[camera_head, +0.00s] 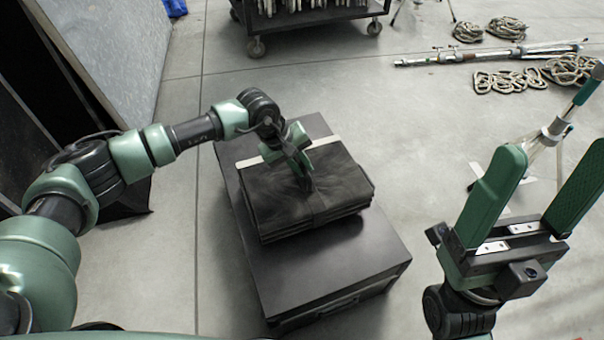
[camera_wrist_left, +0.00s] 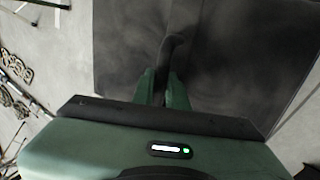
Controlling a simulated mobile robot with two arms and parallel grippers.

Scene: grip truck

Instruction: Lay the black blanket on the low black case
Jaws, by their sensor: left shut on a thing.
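The folded black blanket (camera_head: 335,190), with a pale band across its far part, sits over the low black case (camera_head: 350,262). It looks to be resting on the case top, though a small gap cannot be ruled out. My left gripper (camera_head: 304,180) is at the middle of the blanket, shut on a raised dark strap or fold of it. In the left wrist view the blanket (camera_wrist_left: 240,60) fills most of the picture and the dark strap stands between the fingers (camera_wrist_left: 163,85). My right gripper (camera_head: 535,200) is open and empty, right of the case, fingers pointing up.
A dark wheeled cart (camera_head: 310,15) stands at the back. Coiled ropes (camera_head: 505,82) and a metal stand pole (camera_head: 490,54) lie on the floor at the upper right. A grey panel (camera_head: 110,50) leans at the left. The concrete floor around the case is mostly clear.

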